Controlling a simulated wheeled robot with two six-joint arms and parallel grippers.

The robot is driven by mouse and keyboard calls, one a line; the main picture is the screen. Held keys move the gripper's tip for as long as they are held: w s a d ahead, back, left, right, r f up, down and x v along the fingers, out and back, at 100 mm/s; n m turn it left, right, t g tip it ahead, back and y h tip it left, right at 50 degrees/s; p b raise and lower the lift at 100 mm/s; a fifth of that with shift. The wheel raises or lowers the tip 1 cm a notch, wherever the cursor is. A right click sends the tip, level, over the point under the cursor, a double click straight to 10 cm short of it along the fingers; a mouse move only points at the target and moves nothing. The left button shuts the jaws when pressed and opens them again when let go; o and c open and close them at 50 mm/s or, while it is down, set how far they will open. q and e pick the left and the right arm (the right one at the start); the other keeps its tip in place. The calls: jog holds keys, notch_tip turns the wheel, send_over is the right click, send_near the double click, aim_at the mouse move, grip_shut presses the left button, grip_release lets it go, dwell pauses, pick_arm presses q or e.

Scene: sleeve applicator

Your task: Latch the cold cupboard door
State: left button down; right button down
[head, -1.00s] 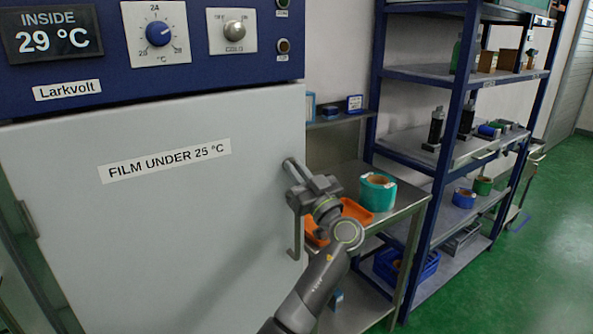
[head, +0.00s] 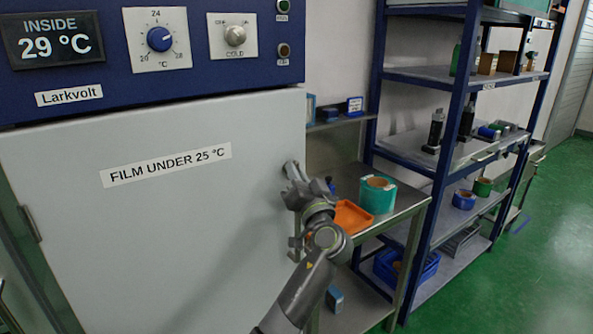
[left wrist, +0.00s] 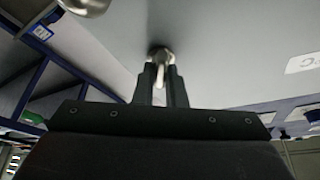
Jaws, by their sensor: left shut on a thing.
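The cold cupboard's pale grey door (head: 150,235) fills the left of the head view and lies close under the blue control panel. I cannot tell whether it is fully flush. A metal handle (head: 289,169) stands at the door's right edge. My left gripper (head: 298,188) is at this handle's upper part and hides much of it. In the left wrist view, the two dark fingers (left wrist: 161,80) are shut on a bright metal piece (left wrist: 160,55) of the handle. A rounded metal end (left wrist: 85,4) shows at the top of that view. My right gripper is not in view.
The panel (head: 110,80) reads 29 °C. Right of the door, a steel table (head: 405,203) holds an orange tray (head: 352,217) and a teal roll (head: 377,194), close beside my left arm. A blue shelf rack (head: 445,140) stands farther right. Green floor (head: 540,250) lies open at right.

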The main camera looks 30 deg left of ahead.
pick_arm(q)
jog(key=m+h+p, duration=0.1)
jog(key=m+p, duration=0.3)
jog(key=m+h+p, duration=0.2)
jog(key=m+p, duration=0.2)
jog(key=p, duration=0.1)
jog(key=m+h+p, duration=0.1)
jog(key=m+p, duration=0.3)
jog(key=shift+r+t+h+p, duration=0.3)
jog(key=shift+r+p, duration=0.05)
jog(key=shift+r, duration=0.05)
jog(key=shift+f+m+p, duration=0.25)
jog(key=shift+m+p, duration=0.65)
jog(key=shift+p, duration=0.2)
jog(key=c, duration=1.5)
grip_release()
jog(key=shift+f, duration=0.15)
